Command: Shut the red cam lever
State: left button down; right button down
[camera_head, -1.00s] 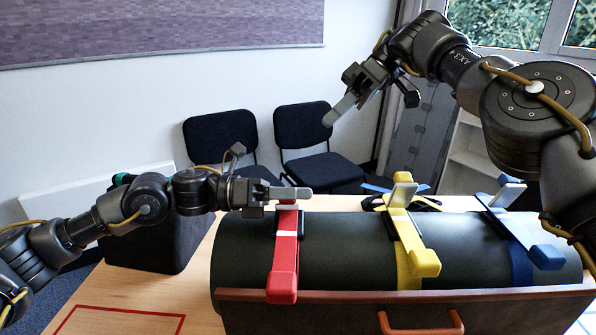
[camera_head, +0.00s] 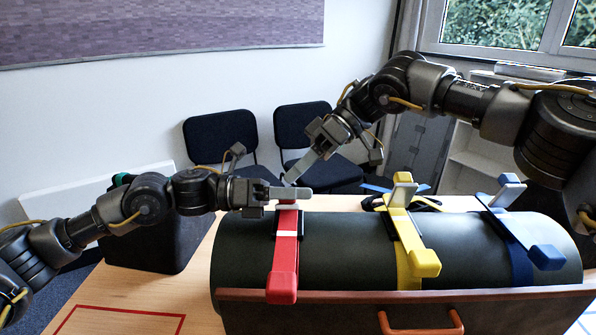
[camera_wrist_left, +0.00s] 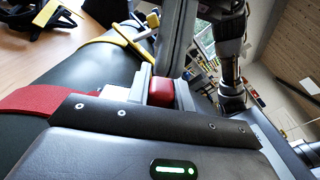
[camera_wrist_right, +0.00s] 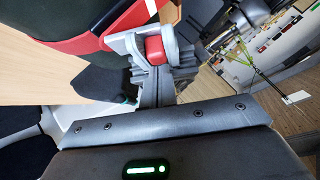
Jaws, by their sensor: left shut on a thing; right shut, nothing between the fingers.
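A red strap (camera_head: 286,248) with a thick red end block (camera_head: 282,289) runs over the left part of a dark green roll (camera_head: 345,240). My left gripper (camera_head: 288,194) is shut at the strap's top on a small red piece, apparently the red cam lever. The left wrist view shows this red piece (camera_wrist_left: 161,92) between the fingers, and the right wrist view shows it too (camera_wrist_right: 154,50). Most of the lever is hidden, so I cannot tell its angle. My right gripper (camera_head: 291,180) is shut and empty, its tips close behind the left fingers; contact is unclear.
A yellow strap (camera_head: 409,240) and a blue strap (camera_head: 520,245), each with an upright tab, cross the roll to the right. A wooden ledge with an orange handle (camera_head: 421,325) runs along the front. A dark bag stands at left by a red table outline (camera_head: 120,309).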

pick_arm(q)
jog(key=shift+d+f, duration=0.1)
jog(key=shift+f, duration=0.2)
pick_arm(e)
jog(key=shift+s+f, duration=0.1)
jog(key=shift+f, duration=0.05)
jog(key=shift+s+f, duration=0.35)
jog(key=shift+s, duration=0.1)
pick_arm(q)
jog(key=shift+r, duration=0.2)
pick_arm(e)
jog(key=shift+s+f, duration=0.15)
jog(key=shift+f, duration=0.05)
pick_arm(q)
jog(key=c, duration=1.6)
grip_release()
jog(key=shift+o, duration=1.2)
jog(key=shift+r, duration=0.1)
pick_arm(e)
jog(key=shift+d, duration=0.1)
pick_arm(q)
jog(key=shift+o, duration=0.6)
jog(key=shift+w, duration=0.1)
pick_arm(e)
jog(key=shift+w, duration=0.2)
jog(key=shift+r, duration=0.1)
